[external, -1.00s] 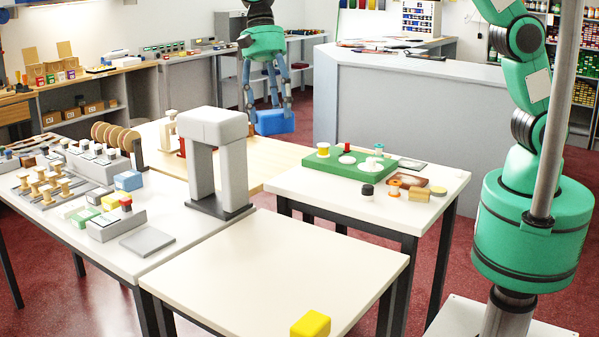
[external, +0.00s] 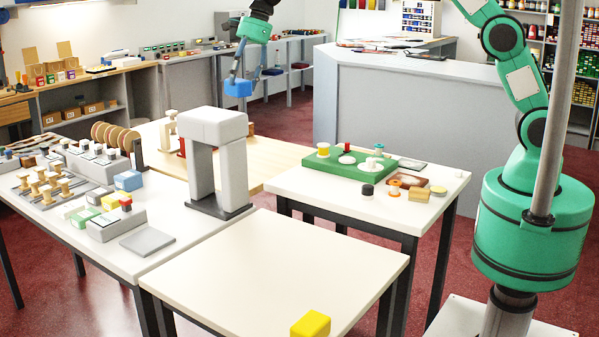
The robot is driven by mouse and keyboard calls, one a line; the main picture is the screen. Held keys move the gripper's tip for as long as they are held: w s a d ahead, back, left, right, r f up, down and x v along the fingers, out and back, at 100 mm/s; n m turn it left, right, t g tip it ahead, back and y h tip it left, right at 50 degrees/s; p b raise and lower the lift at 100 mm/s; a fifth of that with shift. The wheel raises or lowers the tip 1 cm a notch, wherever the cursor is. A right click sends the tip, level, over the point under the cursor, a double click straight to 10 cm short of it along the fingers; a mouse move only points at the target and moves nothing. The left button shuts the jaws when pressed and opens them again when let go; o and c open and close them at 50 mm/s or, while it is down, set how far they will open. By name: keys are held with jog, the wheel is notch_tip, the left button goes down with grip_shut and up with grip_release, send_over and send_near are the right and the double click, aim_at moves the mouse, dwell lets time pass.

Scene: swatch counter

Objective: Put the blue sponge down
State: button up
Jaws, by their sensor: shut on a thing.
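The blue sponge (external: 238,88) is a small blue block held in the air, high above the area behind the grey arch. My gripper (external: 240,79) is shut on it, with its fingers coming down on either side. The sponge is clear of every surface in the external view. Another blue block (external: 128,180) sits on the left table. A yellow block (external: 311,324) sits at the front edge of the near white table.
The near white table (external: 270,262) is mostly bare. The right white table (external: 310,189) carries a green board (external: 345,162) and several small items. A wooden tabletop (external: 265,160) lies behind the arch.

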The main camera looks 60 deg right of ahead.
jog(key=w+d+m+t+h, duration=0.1)
jog(key=w+d+m, duration=0.35)
jog(key=d, duration=0.55)
jog(key=w+d+m+t+h, duration=0.1)
jog(key=w+d+m, duration=0.2)
jog(key=w+d, duration=0.5)
jog(key=w+d+m+t+h, duration=0.1)
jog(key=w+d+m, duration=0.2)
jog(key=d, duration=1)
notch_tip(320, 180, down, 25)
jog(key=shift+s, duration=0.15)
jog(key=shift+f, duration=0.15)
jog(key=shift+f+b, duration=0.5)
jog(key=shift+f, duration=2.5)
jog(key=shift+f+b, duration=0.5)
jog(key=shift+f, duration=1.4)
